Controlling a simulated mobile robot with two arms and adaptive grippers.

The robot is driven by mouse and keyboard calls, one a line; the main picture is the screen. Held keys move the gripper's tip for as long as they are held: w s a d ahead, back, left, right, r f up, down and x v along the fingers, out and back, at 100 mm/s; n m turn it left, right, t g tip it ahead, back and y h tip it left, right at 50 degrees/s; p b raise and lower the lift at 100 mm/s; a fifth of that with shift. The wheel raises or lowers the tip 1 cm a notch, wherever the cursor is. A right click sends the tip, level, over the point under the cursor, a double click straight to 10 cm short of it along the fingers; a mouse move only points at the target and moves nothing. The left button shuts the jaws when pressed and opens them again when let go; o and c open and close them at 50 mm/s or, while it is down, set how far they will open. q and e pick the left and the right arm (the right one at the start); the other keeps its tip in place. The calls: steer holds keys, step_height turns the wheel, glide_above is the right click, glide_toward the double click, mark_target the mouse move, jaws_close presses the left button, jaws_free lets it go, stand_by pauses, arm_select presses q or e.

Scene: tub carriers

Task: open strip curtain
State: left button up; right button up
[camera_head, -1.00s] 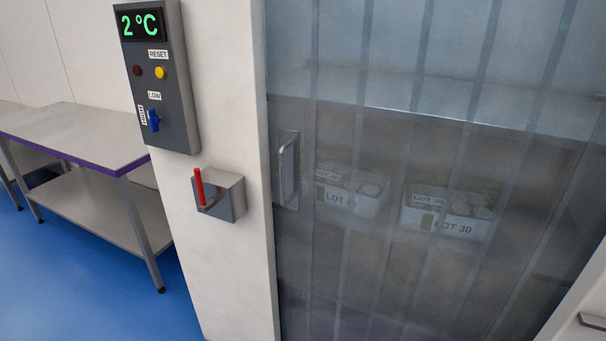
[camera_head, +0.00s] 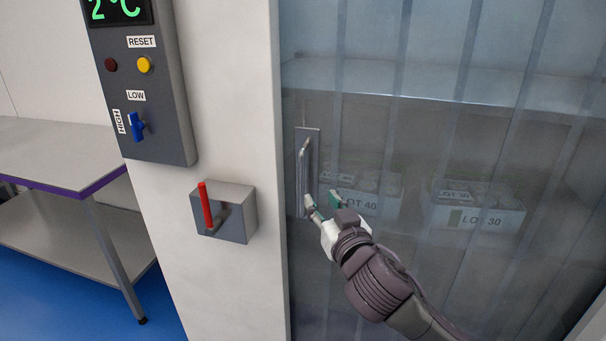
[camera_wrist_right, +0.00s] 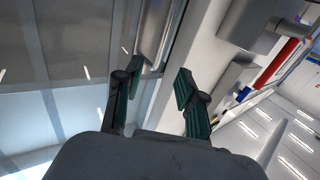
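The translucent strip curtain (camera_head: 440,130) hangs closed across the opening, its strips side by side. A grey vertical handle (camera_head: 303,172) on a plate is at its left edge. My right gripper (camera_head: 322,202) is at the lower end of the handle, its fingers spread. In the right wrist view my right gripper (camera_wrist_right: 158,92) is open with nothing between its pads, and the handle (camera_wrist_right: 158,35) lies just beyond the fingertips. I cannot tell whether a finger touches it. My left gripper is not in view.
Left of the curtain, a white pillar carries a box with a red lever (camera_head: 206,205) and a control panel (camera_head: 150,90). A steel table (camera_head: 60,150) stands at far left. Behind the strips are tubs marked LOT 40 (camera_head: 358,200) and LOT 30 (camera_head: 480,222).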

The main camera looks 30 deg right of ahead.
mark_target(303, 174)
steer(key=p+x, duration=0.2)
steer(key=x, duration=0.9)
steer(key=shift+w+p, duration=0.35)
steer(key=shift+w+d+f, duration=0.15)
steer(key=shift+w+d, duration=0.05)
steer(key=shift+w, duration=0.45)
steer(key=shift+c, duration=0.2)
jaws_close()
